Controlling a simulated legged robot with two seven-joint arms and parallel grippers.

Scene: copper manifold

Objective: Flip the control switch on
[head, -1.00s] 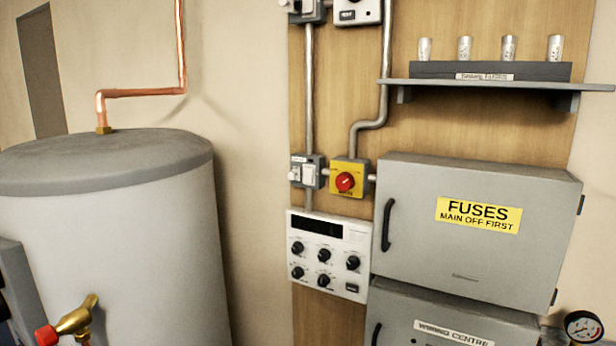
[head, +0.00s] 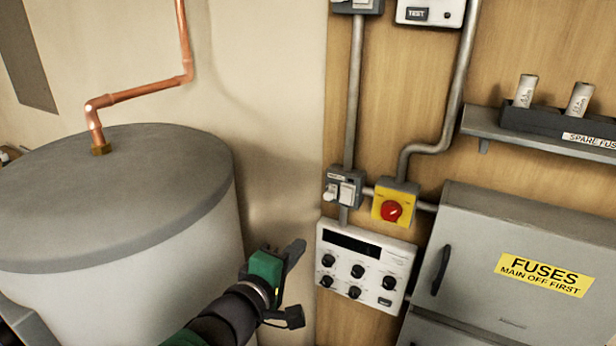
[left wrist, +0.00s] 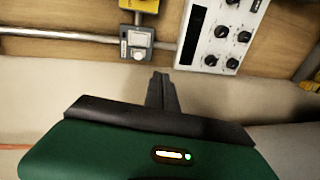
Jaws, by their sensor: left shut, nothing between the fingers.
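A small grey switch box (head: 343,190) with white switch parts is on the wooden board; it also shows in the left wrist view (left wrist: 137,42). I cannot read its label or tell its switch position. A yellow isolator (head: 395,203) with a red knob is just right of it. A white control panel (head: 362,268) with black knobs is below. My left gripper (head: 297,250) is shut and empty, lower left of the switch box and apart from it. Its closed fingers (left wrist: 160,80) point toward the board in the wrist view. My right gripper is not in view.
A grey-topped white tank (head: 110,200) with a copper pipe (head: 135,95) stands at left. A grey fuse cabinet (head: 520,250) and a shelf (head: 540,140) with spare fuses are at right. Metal conduits run up the board. Bare wall lies between tank and board.

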